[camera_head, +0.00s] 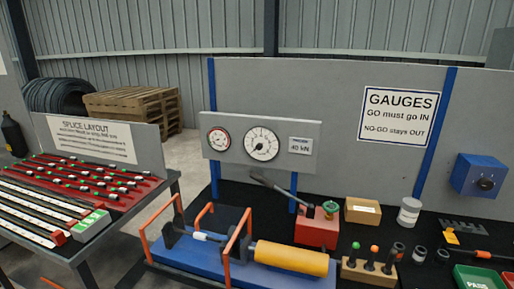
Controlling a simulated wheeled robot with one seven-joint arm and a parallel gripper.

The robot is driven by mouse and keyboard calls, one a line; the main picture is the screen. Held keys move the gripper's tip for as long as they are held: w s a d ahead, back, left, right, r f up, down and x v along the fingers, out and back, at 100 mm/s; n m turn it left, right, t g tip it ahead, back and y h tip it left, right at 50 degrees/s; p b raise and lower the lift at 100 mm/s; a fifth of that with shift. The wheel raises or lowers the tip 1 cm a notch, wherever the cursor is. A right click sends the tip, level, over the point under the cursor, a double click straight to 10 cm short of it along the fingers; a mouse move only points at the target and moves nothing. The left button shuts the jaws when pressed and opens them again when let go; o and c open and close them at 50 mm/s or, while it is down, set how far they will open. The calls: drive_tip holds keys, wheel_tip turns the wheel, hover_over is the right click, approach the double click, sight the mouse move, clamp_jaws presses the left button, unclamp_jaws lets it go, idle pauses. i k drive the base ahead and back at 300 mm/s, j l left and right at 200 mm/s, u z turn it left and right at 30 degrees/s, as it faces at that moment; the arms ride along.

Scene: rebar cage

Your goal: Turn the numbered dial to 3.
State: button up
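A blue box (468,175) is mounted on the grey panel at the far right. My gripper is not in view, and nothing touches the dial.
Two round gauges (262,144) and a "40 kN" label (300,145) sit on a grey board. Below stand a blue rig with a yellow cylinder (290,258), a red pump (317,232) with a lever, a cardboard box (362,211) and a white jar (409,211). Grey tools (463,222) lie under the blue box.

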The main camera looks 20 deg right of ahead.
sight(485, 184)
drive_tip(key=z, duration=1.4)
